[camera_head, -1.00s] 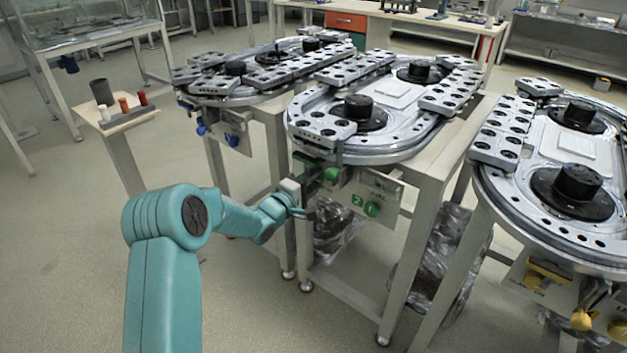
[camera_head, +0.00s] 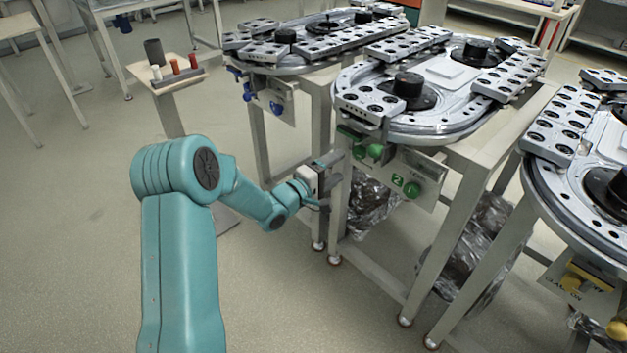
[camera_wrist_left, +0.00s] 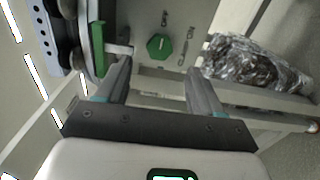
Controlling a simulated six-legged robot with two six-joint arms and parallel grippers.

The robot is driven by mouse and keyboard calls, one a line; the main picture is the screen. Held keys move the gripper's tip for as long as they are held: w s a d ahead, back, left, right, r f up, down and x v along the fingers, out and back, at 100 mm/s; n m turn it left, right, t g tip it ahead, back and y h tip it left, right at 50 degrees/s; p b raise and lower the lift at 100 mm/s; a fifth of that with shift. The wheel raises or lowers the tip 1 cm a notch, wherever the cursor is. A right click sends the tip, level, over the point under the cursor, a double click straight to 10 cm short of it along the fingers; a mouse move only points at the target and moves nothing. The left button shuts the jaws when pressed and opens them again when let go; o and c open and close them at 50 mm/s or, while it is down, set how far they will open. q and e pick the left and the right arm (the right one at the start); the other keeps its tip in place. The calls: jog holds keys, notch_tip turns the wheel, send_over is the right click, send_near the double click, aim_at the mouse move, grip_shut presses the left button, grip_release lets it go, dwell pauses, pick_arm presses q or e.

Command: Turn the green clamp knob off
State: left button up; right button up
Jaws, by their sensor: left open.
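The green clamp knob (camera_head: 375,151) is on the front panel of the middle ring track. In the left wrist view, the hexagonal green knob (camera_wrist_left: 160,46) sits flat on the panel beside "CLAMP ON" and "OFF" lettering. My left gripper (camera_head: 326,180) is to the left of the panel, below the track. In the left wrist view, the fingers (camera_wrist_left: 158,85) are spread apart and empty. The knob appears beyond their tips, in line with the gap, with no visible contact. My right gripper is not in view.
A green bar (camera_wrist_left: 98,48) is close to one fingertip. Table legs and a wrapped plastic bag (camera_head: 372,205) are below. A small table (camera_head: 170,80) with cylinders stands left.

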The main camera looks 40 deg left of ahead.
pick_arm(q)
jog(key=s, duration=0.8)
jog(key=shift+s+a, duration=0.25)
jog(key=shift+a, duration=0.05)
